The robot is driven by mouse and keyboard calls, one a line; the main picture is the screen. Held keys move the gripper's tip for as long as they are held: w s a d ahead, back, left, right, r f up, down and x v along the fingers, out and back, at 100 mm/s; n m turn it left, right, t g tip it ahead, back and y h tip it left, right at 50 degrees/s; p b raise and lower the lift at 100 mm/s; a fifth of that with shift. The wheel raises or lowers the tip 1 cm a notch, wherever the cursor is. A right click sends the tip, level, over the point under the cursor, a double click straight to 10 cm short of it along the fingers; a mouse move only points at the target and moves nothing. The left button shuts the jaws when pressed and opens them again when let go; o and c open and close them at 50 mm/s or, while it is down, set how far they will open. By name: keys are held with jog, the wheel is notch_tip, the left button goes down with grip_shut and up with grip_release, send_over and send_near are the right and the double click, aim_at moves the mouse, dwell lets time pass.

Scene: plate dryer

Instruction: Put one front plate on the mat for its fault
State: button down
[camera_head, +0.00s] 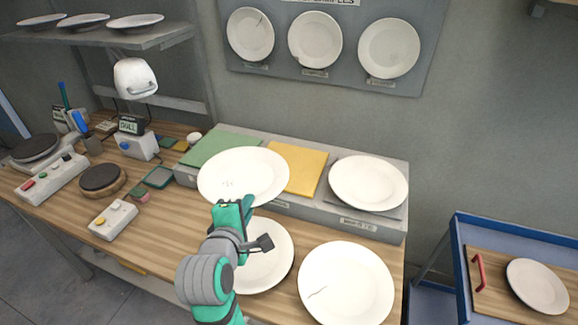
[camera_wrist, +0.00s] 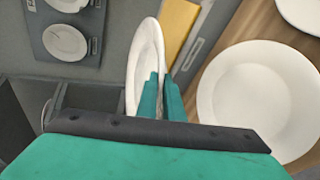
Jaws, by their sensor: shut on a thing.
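My gripper (camera_head: 246,204) is shut on the rim of a white plate (camera_head: 243,174). The plate is held up, overlapping the gap between the green mat (camera_head: 221,146) and yellow mat (camera_head: 302,171) in the head view. It has small dark specks near its lower left. In the wrist view the fingers (camera_wrist: 161,98) pinch the plate (camera_wrist: 147,57), seen nearly edge-on. A third, dark grey mat (camera_head: 395,211) bears a white plate (camera_head: 369,183). Two front plates lie on the table: one (camera_head: 268,262) partly behind my arm, one (camera_head: 346,285) with a dark crack.
A board (camera_head: 267,68) with three sample plates hangs on the wall. A shelf (camera_head: 110,40) with plates and a lamp (camera_head: 135,78) are at upper left. Control boxes (camera_head: 113,219) crowd the left table. A blue cart (camera_head: 462,262) holds a plate (camera_head: 538,287) at right.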

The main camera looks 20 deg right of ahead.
jog(key=d+r+m+h, duration=0.15)
jog(key=d+r, duration=0.25)
jog(key=d, duration=0.8)
send_over(293, 188)
jog(key=s, duration=0.1)
notch_tip(293, 188, down, 9)
jog(key=shift+a+r, duration=0.15)
jog(key=shift+w+a+f, duration=0.1)
jog(key=shift+w+f, duration=0.3)
jog(key=shift+f, duration=0.1)
jog(key=shift+w+f, duration=0.1)
jog(key=shift+f, duration=0.3)
jog(key=shift+d+f, duration=0.2)
jog(key=shift+f, duration=1)
jog(key=shift+f, duration=0.15)
jog(key=c, duration=2.2)
grip_release()
jog(key=shift+f, duration=0.1)
